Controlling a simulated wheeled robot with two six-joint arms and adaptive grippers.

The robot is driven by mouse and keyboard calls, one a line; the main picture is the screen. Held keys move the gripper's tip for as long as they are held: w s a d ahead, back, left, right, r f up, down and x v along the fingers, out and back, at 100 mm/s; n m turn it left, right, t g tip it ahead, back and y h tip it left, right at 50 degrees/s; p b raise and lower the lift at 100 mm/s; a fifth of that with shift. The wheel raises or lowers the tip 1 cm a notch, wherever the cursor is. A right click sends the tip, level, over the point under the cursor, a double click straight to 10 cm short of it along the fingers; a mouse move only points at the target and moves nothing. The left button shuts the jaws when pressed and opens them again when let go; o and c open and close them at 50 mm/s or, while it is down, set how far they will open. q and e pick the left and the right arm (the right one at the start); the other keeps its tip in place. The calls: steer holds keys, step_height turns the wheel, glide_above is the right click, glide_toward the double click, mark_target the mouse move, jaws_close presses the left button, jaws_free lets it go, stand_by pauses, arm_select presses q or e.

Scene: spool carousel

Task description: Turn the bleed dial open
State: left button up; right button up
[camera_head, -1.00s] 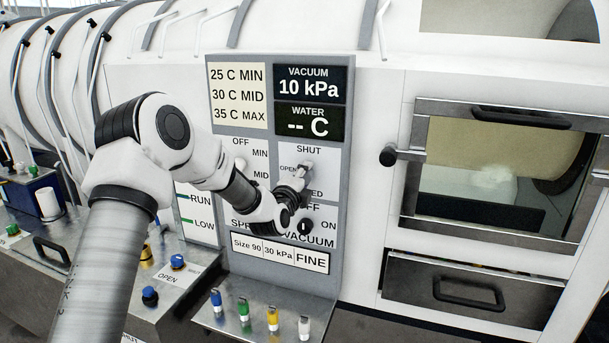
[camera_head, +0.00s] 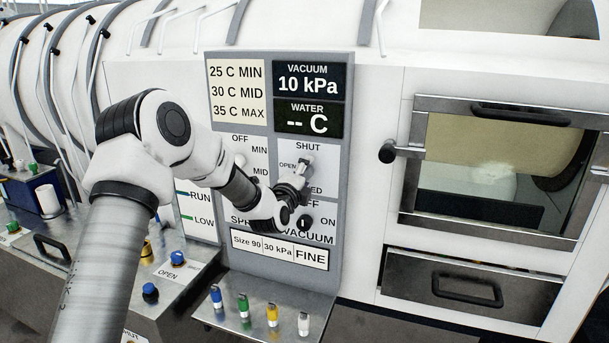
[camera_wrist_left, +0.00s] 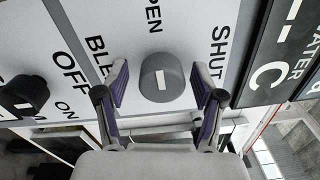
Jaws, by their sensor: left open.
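The bleed dial (camera_wrist_left: 161,78) is a dark grey round knob with a short white bar on its face. In the left wrist view the bar runs up and down the picture, in line with the OPEN label above it, and the SHUT label is to the right. In the head view the dial (camera_head: 305,164) sits below the word SHUT, partly behind my gripper. My left gripper (camera_wrist_left: 160,88) is open, one finger on each side of the dial, with a visible gap to it on both sides. It also shows in the head view (camera_head: 297,178). My right gripper is not in view.
The vacuum knob (camera_wrist_left: 24,97) sits beside the bleed dial, below it in the head view (camera_head: 305,222). A shelf (camera_head: 240,316) with several coloured plugs juts out below the panel. A windowed door (camera_head: 408,190) and drawer (camera_head: 400,285) are to the right.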

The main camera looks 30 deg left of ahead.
arm_select(q)
steer(key=v, duration=1.2)
steer(key=s+d+f+m+g+h+b, duration=0.1)
steer(key=s+d+f+g, duration=0.25)
steer(key=f, duration=0.75)
steer(key=s+d+f+m+g+h+b, duration=0.1)
steer(key=s+d+f+g, duration=0.2)
steer(key=f, duration=0.8)
steer(key=s+d+f+m+g+h, duration=0.1)
steer(key=s+d+f+h, duration=0.3)
steer(key=f, duration=0.7)
steer(key=s+d+f+n+g, duration=0.2)
steer(key=s+f+n+g, duration=0.1)
steer(key=s+n, duration=0.4)
steer(key=s+d+f+n+g+y, duration=0.1)
steer(key=s+d+f+n+g, duration=0.1)
steer(key=s+f+n+g, duration=0.2)
steer(key=s+d+f+n+g+y+b, duration=0.1)
steer(key=s+f+n, duration=0.4)
steer(key=s+n, duration=0.5)
steer(key=s+d+g, duration=0.1)
steer(key=s+g, duration=0.1)
steer(key=s, duration=0.1)
steer(key=shift+s+d+f, duration=0.25)
steer(key=shift+s+f, duration=0.15)
